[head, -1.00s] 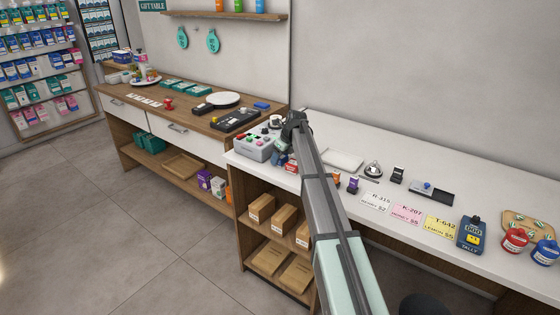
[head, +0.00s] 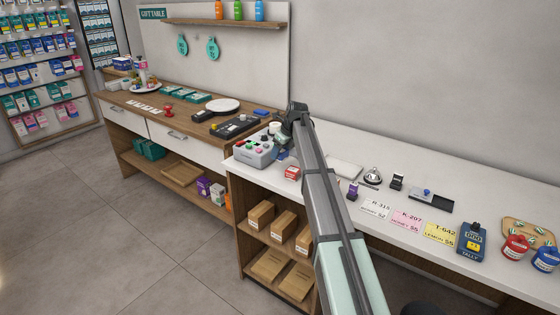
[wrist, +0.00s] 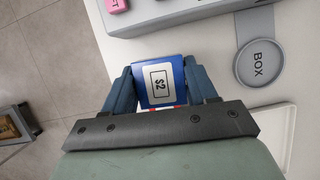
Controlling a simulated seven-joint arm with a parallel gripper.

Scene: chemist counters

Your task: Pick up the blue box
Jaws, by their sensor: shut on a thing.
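The blue box (wrist: 171,68) shows in the wrist view with a white label reading "$2". It sits between the two dark blue fingers of my gripper (wrist: 160,76), which are closed against its sides. A little red shows at the box's lower edge, by the gripper's palm. In the head view my gripper (head: 283,150) is over the white counter (head: 318,184), beside the grey button device. The arm and fingers mostly hide the blue box there.
A red box (head: 292,173) stands on the counter close below my gripper. The grey device (head: 253,152) with coloured buttons is just left. A round disc marked "BOX" (wrist: 260,62) and a white tray (head: 345,168) are near. A silver bell (head: 372,175) stands further right.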

